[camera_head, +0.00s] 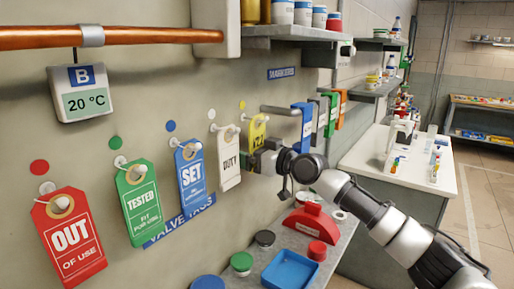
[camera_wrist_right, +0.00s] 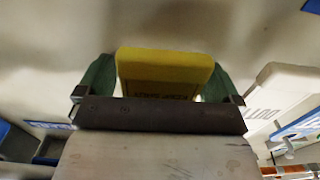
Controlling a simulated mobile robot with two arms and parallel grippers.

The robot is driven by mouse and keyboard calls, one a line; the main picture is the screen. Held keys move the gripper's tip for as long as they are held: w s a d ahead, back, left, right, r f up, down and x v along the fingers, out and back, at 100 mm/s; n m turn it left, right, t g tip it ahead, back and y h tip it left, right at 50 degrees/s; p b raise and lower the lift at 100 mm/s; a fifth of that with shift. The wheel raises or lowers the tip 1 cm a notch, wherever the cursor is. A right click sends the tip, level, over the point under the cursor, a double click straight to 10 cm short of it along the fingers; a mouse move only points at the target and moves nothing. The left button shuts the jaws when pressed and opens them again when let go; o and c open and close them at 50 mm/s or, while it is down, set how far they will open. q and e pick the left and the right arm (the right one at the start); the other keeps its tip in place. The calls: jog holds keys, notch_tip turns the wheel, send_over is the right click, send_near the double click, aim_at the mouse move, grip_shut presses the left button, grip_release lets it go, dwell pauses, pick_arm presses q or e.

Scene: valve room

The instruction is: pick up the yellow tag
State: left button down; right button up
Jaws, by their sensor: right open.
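The yellow tag (camera_head: 257,131) hangs from a peg on the wall in the head view, right of the white tag (camera_head: 228,158). My right gripper (camera_head: 258,150) is at its lower part and hides some of it. In the right wrist view the yellow tag (camera_wrist_right: 165,66) stands between the two green fingers of my right gripper (camera_wrist_right: 158,82). The gripper is open, with a finger on each side of the tag. Whether either finger touches it I cannot tell. My left gripper is not in view.
The white tag hangs close on the left, then blue (camera_head: 191,177), green (camera_head: 141,204) and red (camera_head: 69,236) tags. A blue tag (camera_head: 303,128) hangs on a bar to the right.

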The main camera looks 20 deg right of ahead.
jog(key=c, duration=1)
jog(key=shift+d, duration=0.1)
jog(key=r+b+v, duration=0.1)
jog(key=b+v, duration=0.6)
jog(key=v, duration=1.1)
jog(key=shift+r, duration=0.2)
